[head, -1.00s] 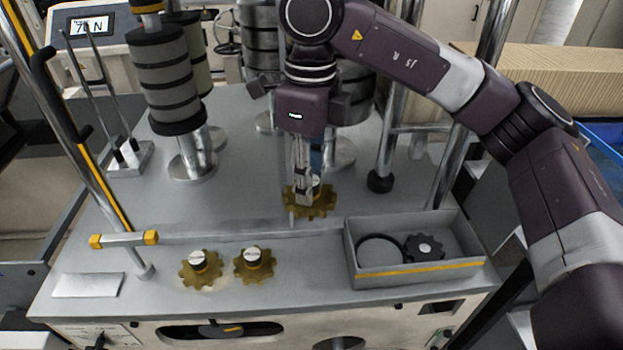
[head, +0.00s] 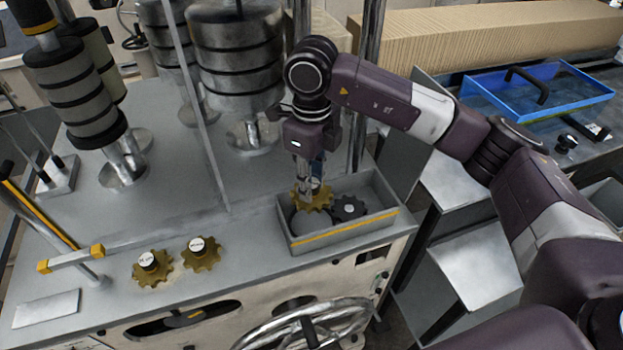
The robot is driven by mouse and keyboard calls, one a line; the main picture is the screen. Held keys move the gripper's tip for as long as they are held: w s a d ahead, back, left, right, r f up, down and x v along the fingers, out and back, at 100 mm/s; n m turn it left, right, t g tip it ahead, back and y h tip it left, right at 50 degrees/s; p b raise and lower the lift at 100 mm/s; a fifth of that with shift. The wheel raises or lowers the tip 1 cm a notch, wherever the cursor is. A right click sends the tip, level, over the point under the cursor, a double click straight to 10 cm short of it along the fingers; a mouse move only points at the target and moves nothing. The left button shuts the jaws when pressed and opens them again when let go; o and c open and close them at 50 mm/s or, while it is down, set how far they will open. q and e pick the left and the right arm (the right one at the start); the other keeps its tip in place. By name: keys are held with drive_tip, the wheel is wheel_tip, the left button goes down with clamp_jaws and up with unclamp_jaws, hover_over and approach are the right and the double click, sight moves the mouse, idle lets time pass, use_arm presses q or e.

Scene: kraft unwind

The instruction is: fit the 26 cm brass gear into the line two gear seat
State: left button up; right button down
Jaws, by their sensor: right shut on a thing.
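My right gripper (head: 304,190) points down and is shut on a brass gear (head: 318,204) with a light-topped hub. The gripper and gear are over the grey tray (head: 345,237) at the right of the machine deck; I cannot tell whether the gear touches anything in it. Two more brass gears stand on the deck, a left one (head: 152,278) and a right one (head: 200,263), each with a white-topped knob. Their labels are too small to read, so I cannot tell which gear is 26 cm or which place is the line two seat. My left gripper is out of view.
The tray also holds a dark gear (head: 348,209) and a grey round part (head: 309,223). Banded rollers (head: 238,65) and upright posts stand behind. A yellow-ended bar (head: 71,258) is at left. A blue bin (head: 537,92) lies far right. The middle deck is clear.

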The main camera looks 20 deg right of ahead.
drive_tip(key=shift+f+b, duration=1.6)
drive_tip(key=shift+f, duration=1.9)
drive_tip(key=shift+f+b, duration=1.1)
drive_tip(key=shift+f, duration=0.05)
drive_tip(key=c, duration=1.5)
unclamp_jaws()
drive_tip(key=shift+c, duration=0.2)
wheel_tip(320, 180, up, 12)
